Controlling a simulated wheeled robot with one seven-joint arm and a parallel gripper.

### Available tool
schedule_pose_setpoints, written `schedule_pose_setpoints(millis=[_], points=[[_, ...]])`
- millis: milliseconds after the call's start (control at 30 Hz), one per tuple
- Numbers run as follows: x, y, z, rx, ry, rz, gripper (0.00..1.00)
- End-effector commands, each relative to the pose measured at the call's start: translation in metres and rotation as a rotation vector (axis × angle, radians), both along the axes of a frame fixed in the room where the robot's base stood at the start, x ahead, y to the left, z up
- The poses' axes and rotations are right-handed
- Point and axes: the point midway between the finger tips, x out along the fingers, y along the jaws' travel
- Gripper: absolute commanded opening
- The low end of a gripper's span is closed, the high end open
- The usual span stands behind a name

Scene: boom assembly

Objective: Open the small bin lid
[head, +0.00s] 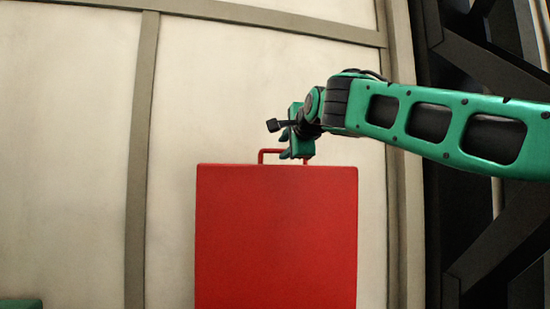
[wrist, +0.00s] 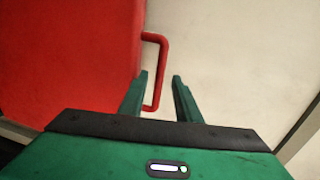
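The red lid (head: 277,235) shows in the head view as a large flat square panel with a thin red handle (head: 268,151) on its top edge. In the wrist view the lid (wrist: 65,60) fills the left side and its handle (wrist: 164,60) sticks out to the right. My gripper (head: 298,145) is at the right part of the handle in the head view and hides that part. In the wrist view my gripper (wrist: 160,75) has its two fingers apart, and the handle bar appears between them. I cannot tell whether a finger touches it. The bin body cannot be made out.
A pale panelled wall (head: 240,90) with grey-brown strips stands behind the lid. Dark metal beams (head: 470,240) are at the right. A small green object (head: 20,303) shows at the lower left corner. The space left of the lid looks clear.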

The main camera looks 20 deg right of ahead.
Motion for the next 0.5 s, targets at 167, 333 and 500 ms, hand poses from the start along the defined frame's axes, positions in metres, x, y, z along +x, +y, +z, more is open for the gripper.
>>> schedule_pose_setpoints(millis=[167,333,500], points=[[0.031,-0.003,-0.006,-0.001,0.002,-0.005,0.30],[0.049,-0.004,-0.008,0.000,0.001,-0.005,0.30],[0.056,-0.004,-0.009,-0.001,0.001,-0.004,0.30]])
